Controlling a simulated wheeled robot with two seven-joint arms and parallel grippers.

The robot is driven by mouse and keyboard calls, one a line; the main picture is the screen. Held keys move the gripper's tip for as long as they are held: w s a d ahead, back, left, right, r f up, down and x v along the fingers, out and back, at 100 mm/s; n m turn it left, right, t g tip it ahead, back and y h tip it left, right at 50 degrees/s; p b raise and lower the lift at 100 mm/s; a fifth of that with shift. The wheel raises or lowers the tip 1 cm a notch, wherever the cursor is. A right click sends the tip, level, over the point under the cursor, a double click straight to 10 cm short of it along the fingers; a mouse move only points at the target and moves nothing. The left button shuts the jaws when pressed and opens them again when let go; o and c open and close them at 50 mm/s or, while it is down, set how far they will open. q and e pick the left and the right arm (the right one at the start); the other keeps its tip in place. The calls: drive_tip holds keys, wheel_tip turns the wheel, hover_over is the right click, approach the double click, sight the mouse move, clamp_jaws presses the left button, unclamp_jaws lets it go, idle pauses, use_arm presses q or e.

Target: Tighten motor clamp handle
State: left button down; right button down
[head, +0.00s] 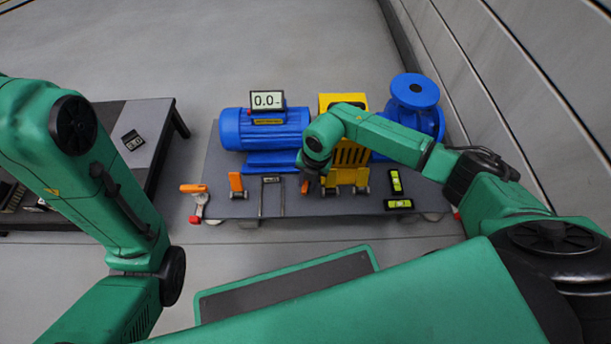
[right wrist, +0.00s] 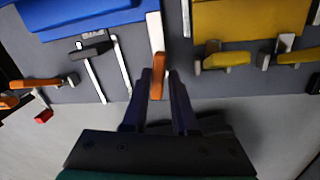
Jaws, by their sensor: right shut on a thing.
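The blue motor (head: 265,135) sits on the grey skid plate, with a display reading 0.0 on top. Orange clamp handles stand along its front edge: one (head: 236,182) at front left and one (head: 305,187) at front right, partly hidden by my right gripper (head: 314,172). In the right wrist view, my right gripper (right wrist: 161,80) has its two dark fingers on either side of the front-right orange handle (right wrist: 157,82) and is shut on it. The handle's pale upper part (right wrist: 153,30) reaches toward the motor. My left gripper is out of view; only the left arm shows.
A yellow guard (head: 350,152) with yellow clamp handles (head: 362,178) stands right of the motor, then a blue pump (head: 414,92). Green-yellow levels (head: 396,181) lie at the plate's right front. Another orange handle with a red end (head: 194,189) sits at the left edge. A dark table (head: 150,112) stands left.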

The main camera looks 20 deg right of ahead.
drive_tip(key=shift+w+a+r, duration=0.1)
drive_tip(key=shift+r+m+p, duration=0.3)
drive_tip(key=shift+m+p, duration=0.6)
drive_tip(key=shift+p, duration=0.3)
drive_tip(key=shift+f+m, duration=0.1)
drive_tip(key=shift+m, duration=0.3)
drive_tip(key=shift+w+f, duration=0.1)
drive_tip(key=shift+f, duration=0.1)
